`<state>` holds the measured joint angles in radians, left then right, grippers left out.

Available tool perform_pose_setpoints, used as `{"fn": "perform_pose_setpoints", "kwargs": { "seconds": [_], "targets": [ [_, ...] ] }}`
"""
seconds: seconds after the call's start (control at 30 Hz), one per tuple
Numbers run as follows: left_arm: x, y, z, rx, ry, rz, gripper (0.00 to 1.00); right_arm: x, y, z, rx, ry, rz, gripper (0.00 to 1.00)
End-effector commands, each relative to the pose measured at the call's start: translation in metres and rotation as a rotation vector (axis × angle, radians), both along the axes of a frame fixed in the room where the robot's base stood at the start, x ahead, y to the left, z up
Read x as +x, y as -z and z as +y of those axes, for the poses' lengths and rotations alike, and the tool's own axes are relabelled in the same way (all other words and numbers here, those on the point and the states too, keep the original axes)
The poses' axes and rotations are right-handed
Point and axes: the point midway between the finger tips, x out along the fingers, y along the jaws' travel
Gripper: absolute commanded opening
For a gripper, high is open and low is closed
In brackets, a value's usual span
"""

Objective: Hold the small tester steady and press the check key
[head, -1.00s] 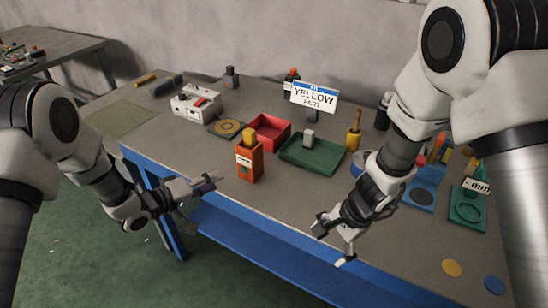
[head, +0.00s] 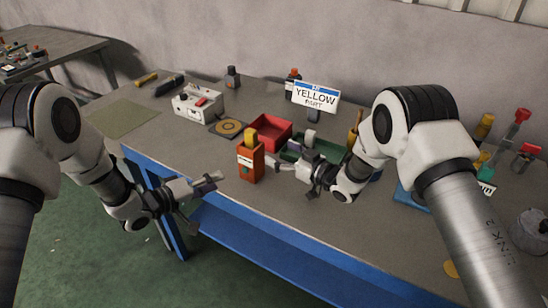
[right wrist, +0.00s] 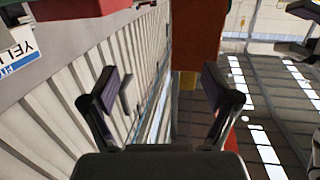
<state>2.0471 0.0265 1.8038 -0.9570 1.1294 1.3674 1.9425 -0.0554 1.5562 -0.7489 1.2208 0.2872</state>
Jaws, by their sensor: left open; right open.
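The small tester is most likely the upright orange box (head: 251,166) with a yellow block (head: 250,138) on top, near the table's front edge. Its front has a pale label and a small green spot; I cannot tell which part is the check key. My left gripper (head: 206,200) is open and empty, left of the box and apart from it. My right gripper (head: 291,174) is open just right of the box, fingers pointing towards it. In the right wrist view an orange surface (right wrist: 198,40) shows ahead, right of centre between the open fingers (right wrist: 165,92). Contact is not clear.
A red tray (head: 270,132) stands behind the box, with a green tray (head: 292,153) partly hidden by my right gripper. A white box (head: 198,103) with a red switch is farther back left. A "YELLOW" sign (head: 316,95) stands behind. The table's front left is clear.

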Motion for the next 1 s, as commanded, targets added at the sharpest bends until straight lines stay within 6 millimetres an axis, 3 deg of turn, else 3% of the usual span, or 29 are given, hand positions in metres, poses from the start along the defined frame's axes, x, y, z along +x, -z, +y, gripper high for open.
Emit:
{"fn": "perform_pose_setpoints", "kwargs": {
  "seconds": [0.1,0.2,0.6,0.93,0.97,1.0],
  "targets": [
    [0.0,0.0,0.0,0.0,0.0,0.0,0.42,-0.017,-0.003,0.019,0.037,-0.137,-0.047,0.88],
    [0.0,0.0,0.0,0.0,0.0,0.0,0.42,-0.019,-0.003,0.028,0.047,-0.175,-0.059,0.88],
    [0.0,0.0,0.0,0.0,0.0,0.0,0.42,0.02,-0.003,0.079,0.045,-0.174,-0.058,0.88],
    [0.0,0.0,0.0,0.0,0.0,0.0,0.42,0.026,-0.004,0.086,0.046,-0.172,-0.058,0.88],
    [0.0,0.0,0.0,0.0,0.0,0.0,0.42,0.026,-0.004,0.086,0.046,-0.172,-0.058,0.8],
    [0.0,0.0,0.0,0.0,0.0,0.0,0.42,0.026,-0.004,0.086,0.046,-0.172,-0.058,0.66]
  ]
}}
